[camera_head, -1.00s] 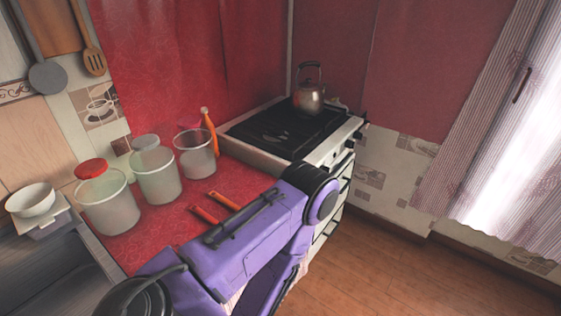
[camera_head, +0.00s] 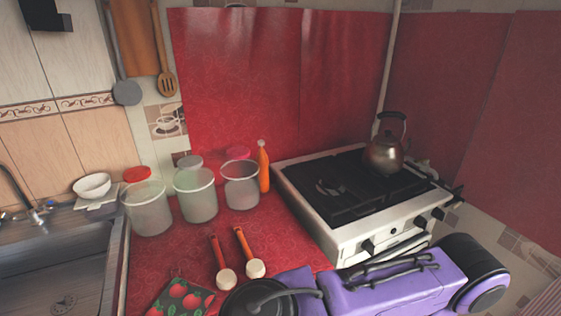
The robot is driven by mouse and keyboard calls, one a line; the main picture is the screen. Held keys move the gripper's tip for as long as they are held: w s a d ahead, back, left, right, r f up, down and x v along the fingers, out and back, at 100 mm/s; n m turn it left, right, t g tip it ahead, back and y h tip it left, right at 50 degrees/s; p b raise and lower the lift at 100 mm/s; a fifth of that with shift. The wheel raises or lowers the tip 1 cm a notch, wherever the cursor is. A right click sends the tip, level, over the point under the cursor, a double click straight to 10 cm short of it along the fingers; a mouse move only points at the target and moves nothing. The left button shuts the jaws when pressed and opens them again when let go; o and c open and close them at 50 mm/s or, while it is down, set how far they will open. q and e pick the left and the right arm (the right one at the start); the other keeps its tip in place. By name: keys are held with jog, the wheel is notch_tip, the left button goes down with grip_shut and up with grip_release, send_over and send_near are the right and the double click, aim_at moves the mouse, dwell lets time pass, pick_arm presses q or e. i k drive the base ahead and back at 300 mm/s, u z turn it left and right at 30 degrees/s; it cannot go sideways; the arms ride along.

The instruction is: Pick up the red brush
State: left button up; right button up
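Two brushes lie side by side on the red oilcloth counter (camera_head: 285,240), handles pointing away and round cream heads toward me. The left one, with the redder handle, is the red brush (camera_head: 217,249). The right one, an orange brush (camera_head: 242,240), lies close beside it. Both are in full view, just beyond my purple arm, which crosses the bottom of the picture at the right. Neither of my grippers shows, so I cannot see their state. Nothing visible is touching the brushes.
Frosted containers (camera_head: 195,198) and an orange bottle (camera_head: 263,172) stand behind the brushes. A dark cloth with red fruit (camera_head: 180,299) lies front left. A white stove (camera_head: 345,238) with a kettle (camera_head: 384,155) borders the counter on the right, a sink (camera_head: 65,265) on the left.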

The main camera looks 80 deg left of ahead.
aim_at(226, 280)
jog(key=z, duration=0.05)
jog(key=i, duration=0.3)
jog(key=u, duration=1.1)
